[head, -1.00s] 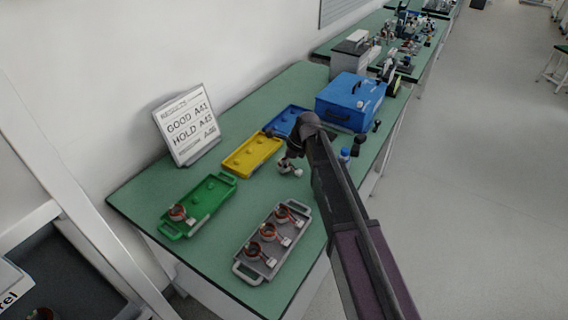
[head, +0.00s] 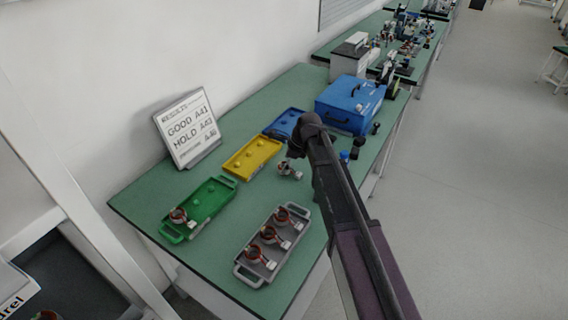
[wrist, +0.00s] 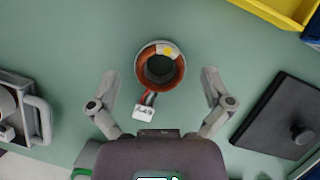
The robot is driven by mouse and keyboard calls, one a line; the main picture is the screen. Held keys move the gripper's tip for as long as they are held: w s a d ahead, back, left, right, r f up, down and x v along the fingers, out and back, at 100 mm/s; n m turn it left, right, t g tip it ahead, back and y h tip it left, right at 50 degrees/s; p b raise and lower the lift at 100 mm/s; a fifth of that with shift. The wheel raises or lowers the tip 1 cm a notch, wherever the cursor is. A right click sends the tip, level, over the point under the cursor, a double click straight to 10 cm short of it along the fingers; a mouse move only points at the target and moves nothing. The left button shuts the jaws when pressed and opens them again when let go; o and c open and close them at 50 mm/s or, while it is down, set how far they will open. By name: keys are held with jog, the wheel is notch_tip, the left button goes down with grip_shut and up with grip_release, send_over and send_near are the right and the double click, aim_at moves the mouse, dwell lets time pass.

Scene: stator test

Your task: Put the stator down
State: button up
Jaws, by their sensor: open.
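A stator (wrist: 160,68), a ring with copper windings, a yellow patch and a white tagged connector, lies flat on the bare green table. It also shows in the head view (head: 288,170), between the yellow tray and the grey tray. The lettering on its tag is too small to read surely. My gripper (wrist: 160,80) is open and empty, with one finger on each side of the stator and a gap on both sides. In the head view my gripper (head: 297,152) hangs just above the stator, partly hidden by my arm.
A green tray (head: 215,205) holds one stator; a grey tray (head: 238,270) holds three. The yellow tray (head: 240,172) and blue tray (head: 270,132) stand behind. A sign (head: 190,130), a blue case (head: 350,103) and a dark flat object (wrist: 280,115) are nearby.

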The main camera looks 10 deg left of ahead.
jog(key=p+v, duration=0.9)
jog(key=v, duration=0.2)
jog(key=shift+p, duration=0.3)
dwell(0.8)
jog(key=s+d+n+h, duration=0.1)
jog(key=s+d+n, duration=0.4)
jog(key=d, duration=0.5)
jog(key=s+d+f+n+h, duration=0.1)
jog(key=s+d+n+h, duration=0.1)
jog(key=s+d+n, duration=0.4)
jog(key=s+d+n+h, duration=0.1)
jog(key=s+d+n, duration=0.5)
jog(key=d, duration=0.8)
jog(key=shift+s+f+h, duration=0.25)
jog(key=shift+s+h, duration=0.05)
jog(key=shift+s, duration=0.45)
jog(key=shift+a, duration=0.1)
dwell(0.6)
